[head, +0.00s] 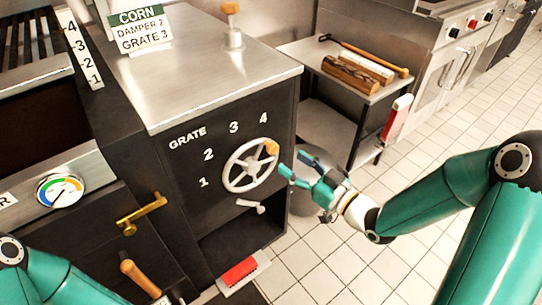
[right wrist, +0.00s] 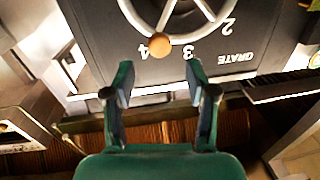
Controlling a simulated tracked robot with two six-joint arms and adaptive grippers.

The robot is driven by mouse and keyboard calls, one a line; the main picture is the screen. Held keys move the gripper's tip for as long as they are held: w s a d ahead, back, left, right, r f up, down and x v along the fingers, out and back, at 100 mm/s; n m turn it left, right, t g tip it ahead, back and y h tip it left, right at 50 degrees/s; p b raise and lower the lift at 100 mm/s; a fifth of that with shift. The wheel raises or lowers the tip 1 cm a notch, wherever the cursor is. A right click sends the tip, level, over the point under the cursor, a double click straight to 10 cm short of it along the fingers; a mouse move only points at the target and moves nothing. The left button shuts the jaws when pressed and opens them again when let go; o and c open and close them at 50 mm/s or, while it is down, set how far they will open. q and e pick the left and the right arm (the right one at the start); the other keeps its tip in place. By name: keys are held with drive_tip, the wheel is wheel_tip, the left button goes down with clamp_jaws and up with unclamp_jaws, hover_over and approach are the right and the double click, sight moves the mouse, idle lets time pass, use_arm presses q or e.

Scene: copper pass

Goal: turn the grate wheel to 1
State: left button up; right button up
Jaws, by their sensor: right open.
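The grate wheel (head: 250,165) is a pale spoked wheel on the dark cabinet front, with the numbers 1 to 4 around its left and top. Its orange knob (head: 271,147) sits at the upper right of the rim, past the 4. In the right wrist view the knob (right wrist: 159,45) shows beside the 4, with part of the wheel (right wrist: 180,18) above it. My right gripper (head: 287,163) is open and empty, just right of the knob and apart from it. My left arm shows at the lower left, but its gripper is not in view.
A sign (head: 139,28) reading CORN, DAMPER 2, GRATE 3 stands on the cabinet top. A small white lever (head: 250,205) is below the wheel. A brass handle (head: 141,213) is on the left front. A grey bin (head: 303,198) stands behind my right gripper. Tiled floor is free at right.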

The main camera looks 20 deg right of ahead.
sight(275, 150)
drive_tip(key=x, duration=0.7)
drive_tip(key=shift+w+a, duration=0.1)
drive_tip(key=shift+w, duration=0.2)
drive_tip(key=shift+c, duration=0.3)
clamp_jaws()
